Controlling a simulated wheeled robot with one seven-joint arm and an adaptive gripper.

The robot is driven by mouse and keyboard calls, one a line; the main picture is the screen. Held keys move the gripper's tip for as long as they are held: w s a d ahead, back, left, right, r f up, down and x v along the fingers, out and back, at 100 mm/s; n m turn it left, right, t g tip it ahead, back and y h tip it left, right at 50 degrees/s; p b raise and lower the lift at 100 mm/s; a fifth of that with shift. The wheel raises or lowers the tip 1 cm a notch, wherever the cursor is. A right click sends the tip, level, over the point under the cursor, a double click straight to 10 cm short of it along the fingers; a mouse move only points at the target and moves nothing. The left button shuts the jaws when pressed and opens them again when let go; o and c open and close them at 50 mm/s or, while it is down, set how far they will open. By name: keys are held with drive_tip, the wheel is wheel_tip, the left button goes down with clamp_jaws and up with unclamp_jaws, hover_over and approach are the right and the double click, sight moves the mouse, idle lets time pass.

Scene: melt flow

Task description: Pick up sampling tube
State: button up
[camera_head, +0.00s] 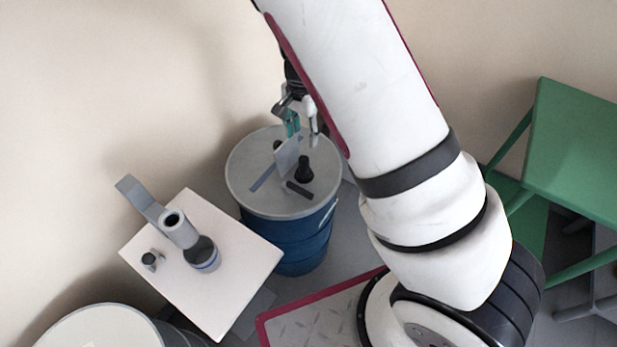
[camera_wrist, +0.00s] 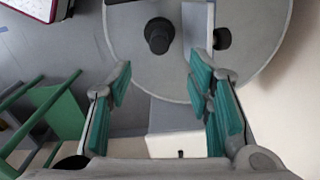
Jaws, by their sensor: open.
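My gripper (camera_head: 300,124) is above the blue drum (camera_head: 290,240), its fingers pointing down. In the wrist view its teal-padded fingers (camera_wrist: 161,88) are wide apart with nothing held between them. On the drum's grey lid (camera_head: 242,170) I see a light grey upright piece (camera_head: 286,156), a black knob (camera_head: 304,168), a dark bar (camera_head: 299,188) and a flat grey strip (camera_head: 264,178). The upright piece also shows at the top of the wrist view (camera_wrist: 197,25), beyond the fingertips. I cannot tell surely which piece is the sampling tube.
A white stand (camera_head: 225,315) left of the drum holds a grey tubular piece with a handle (camera_head: 178,231) and a small dark cap (camera_head: 149,260). Green step-like furniture (camera_head: 575,150) is at the right. Another round lid (camera_head: 95,325) is at lower left. A wall rises behind.

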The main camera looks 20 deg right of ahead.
sight(304, 158)
wheel_tip(304, 158, down, 12)
drive_tip(key=shift+r+b, duration=0.25)
drive_tip(key=shift+b, duration=0.85)
drive_tip(key=shift+c, duration=0.3)
clamp_jaws()
